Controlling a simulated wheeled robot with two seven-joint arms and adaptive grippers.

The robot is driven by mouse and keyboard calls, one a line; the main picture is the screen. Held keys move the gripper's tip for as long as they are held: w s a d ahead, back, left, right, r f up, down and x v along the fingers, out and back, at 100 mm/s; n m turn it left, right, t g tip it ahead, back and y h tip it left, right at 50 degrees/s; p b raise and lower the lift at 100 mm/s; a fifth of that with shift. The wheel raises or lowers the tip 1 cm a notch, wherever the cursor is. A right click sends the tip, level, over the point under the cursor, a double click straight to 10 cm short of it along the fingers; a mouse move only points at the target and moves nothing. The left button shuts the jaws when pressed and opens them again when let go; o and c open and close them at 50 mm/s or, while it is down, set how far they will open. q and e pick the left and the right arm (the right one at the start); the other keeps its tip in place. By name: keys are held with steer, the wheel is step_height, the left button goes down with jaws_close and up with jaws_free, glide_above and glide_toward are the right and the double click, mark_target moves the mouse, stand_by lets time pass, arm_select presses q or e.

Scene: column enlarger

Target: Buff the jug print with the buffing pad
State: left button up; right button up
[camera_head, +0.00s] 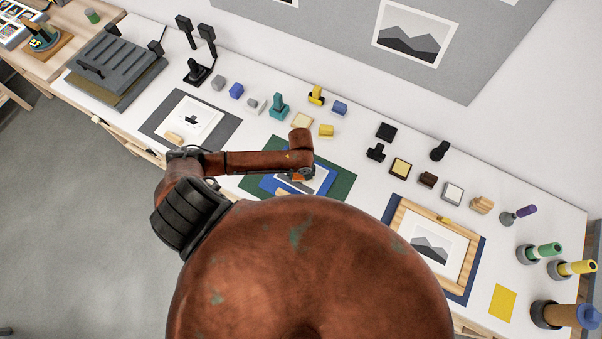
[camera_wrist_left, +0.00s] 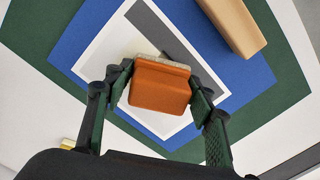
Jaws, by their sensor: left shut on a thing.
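My left gripper (camera_wrist_left: 160,88) is shut on an orange block with a pale grey fuzzy face, which looks like the buffing pad (camera_wrist_left: 160,86). The pad is over a white-bordered print (camera_wrist_left: 110,52) on a blue mat (camera_wrist_left: 78,45) and a green mat. I cannot tell whether it touches the print. The print shows a grey shape, but the pad and gripper hide much of it. In the head view my left arm partly covers this print (camera_head: 322,174). Another print (camera_head: 203,112), with a dark jug-like shape, lies on a grey mat to the left.
A tan wooden block (camera_wrist_left: 232,24) lies on the blue mat beside the print. Another wooden block (camera_head: 173,138) is at the left print. A wood-framed mountain print (camera_head: 430,248) lies to the right. Stamps, small blocks and capped tubes (camera_head: 570,268) line the back and right of the table.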

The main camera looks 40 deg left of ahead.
arm_select(q)
steer(key=shift+f, duration=0.35)
stand_by(0.4)
steer(key=shift+a, duration=0.1)
steer(key=shift+s+a+r, duration=0.1)
steer(key=shift+a, duration=0.8)
steer(key=shift+s+a, duration=0.1)
steer(key=shift+a, duration=0.8)
steer(key=shift+s+a, duration=0.15)
steer(key=shift+a, duration=1.75)
steer(key=shift+d, duration=1.95)
